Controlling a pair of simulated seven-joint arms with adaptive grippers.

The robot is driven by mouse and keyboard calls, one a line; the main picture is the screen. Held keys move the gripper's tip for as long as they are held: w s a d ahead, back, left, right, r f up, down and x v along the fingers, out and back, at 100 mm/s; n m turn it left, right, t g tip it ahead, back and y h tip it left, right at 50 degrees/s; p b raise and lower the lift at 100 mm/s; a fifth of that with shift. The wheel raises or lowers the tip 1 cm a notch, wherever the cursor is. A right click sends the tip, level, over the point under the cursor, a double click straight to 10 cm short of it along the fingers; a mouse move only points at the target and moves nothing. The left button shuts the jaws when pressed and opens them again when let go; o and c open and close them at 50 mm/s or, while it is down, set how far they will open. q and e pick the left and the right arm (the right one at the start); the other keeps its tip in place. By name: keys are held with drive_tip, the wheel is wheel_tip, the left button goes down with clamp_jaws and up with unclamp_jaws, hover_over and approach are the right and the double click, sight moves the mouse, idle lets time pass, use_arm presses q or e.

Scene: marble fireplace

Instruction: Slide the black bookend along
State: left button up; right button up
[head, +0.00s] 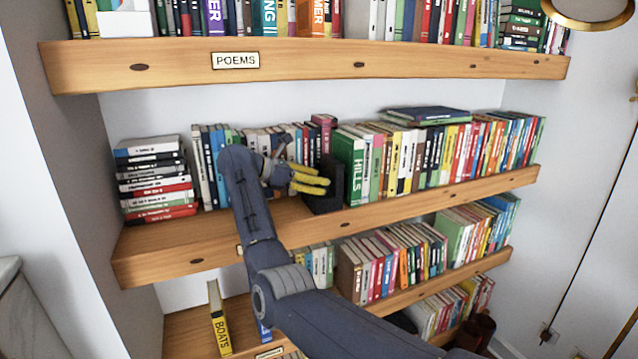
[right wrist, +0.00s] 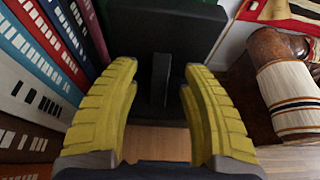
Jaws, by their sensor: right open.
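The black bookend (head: 326,192) stands on the middle shelf, against the left end of a row of books that starts with a green "HILLS" book (head: 349,168). My right gripper (head: 312,180), with yellow fingers, is at the left side of the bookend. In the right wrist view, my right gripper (right wrist: 160,78) is open, its fingers on either side of a narrow upright black part of the bookend (right wrist: 160,28). Gaps show between that part and both fingers. The gripper hides some of the bookend in the head view. My left gripper is not in view.
The middle shelf (head: 200,240) has bare wood along its front. Books (head: 203,165) stand behind my gripper, and a stack of books (head: 155,178) lies at the left end. The "POEMS" shelf (head: 320,66) runs above.

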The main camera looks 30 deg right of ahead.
drive_tip(key=shift+d+f, duration=0.2)
drive_tip(key=shift+d, duration=0.2)
drive_tip(key=shift+c, duration=0.3)
clamp_jaws()
idle(0.3)
